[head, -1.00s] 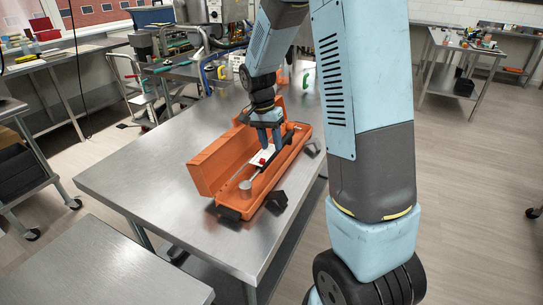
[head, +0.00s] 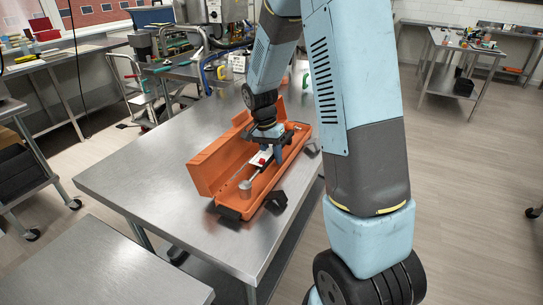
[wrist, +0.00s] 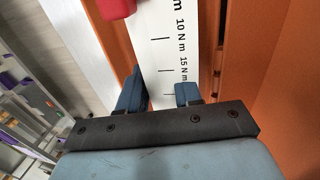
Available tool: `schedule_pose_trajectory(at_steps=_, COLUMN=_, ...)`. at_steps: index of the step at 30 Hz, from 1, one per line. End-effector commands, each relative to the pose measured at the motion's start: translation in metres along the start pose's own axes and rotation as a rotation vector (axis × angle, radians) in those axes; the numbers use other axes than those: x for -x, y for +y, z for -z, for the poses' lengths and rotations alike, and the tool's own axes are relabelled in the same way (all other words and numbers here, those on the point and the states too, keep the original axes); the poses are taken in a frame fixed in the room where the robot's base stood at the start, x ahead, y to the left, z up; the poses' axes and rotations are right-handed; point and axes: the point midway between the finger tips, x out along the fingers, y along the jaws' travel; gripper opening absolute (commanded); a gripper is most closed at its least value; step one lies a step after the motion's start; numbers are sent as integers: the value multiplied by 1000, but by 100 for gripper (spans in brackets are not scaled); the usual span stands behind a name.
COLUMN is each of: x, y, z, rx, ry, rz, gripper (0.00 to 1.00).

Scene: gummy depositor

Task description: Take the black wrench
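The wrench lies in an open orange case (head: 203,170) on the metal table. Its round metal head (head: 245,189) and thin shaft show at the near end. Its white scale plate (wrist: 172,35), marked in N m, and a red part (wrist: 115,7) show in the wrist view. The red part also shows in the head view (head: 263,161). My gripper (wrist: 159,90) is low inside the case, over the far part of the wrench. Its two blue fingers are apart, with the plate showing in the gap. I cannot tell whether they touch it. My gripper hides the wrench's dark far part.
The case's raised orange wall stands close on the left of my gripper. Dark brackets (head: 276,200) sit by the case's near end. The left part of the table (head: 140,185) is bare. Benches with tools stand behind.

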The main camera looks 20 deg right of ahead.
Motion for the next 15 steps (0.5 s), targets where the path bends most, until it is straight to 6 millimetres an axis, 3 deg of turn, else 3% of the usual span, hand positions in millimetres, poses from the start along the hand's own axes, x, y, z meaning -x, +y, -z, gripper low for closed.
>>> schedule_pose_trajectory(at_steps=4, x=0, y=-1, z=0, rx=1, ry=1, rz=2, gripper=0)
schedule_pose_trajectory(at_steps=15, x=1, y=-1, z=0, rx=1, ry=1, rz=2, gripper=0)
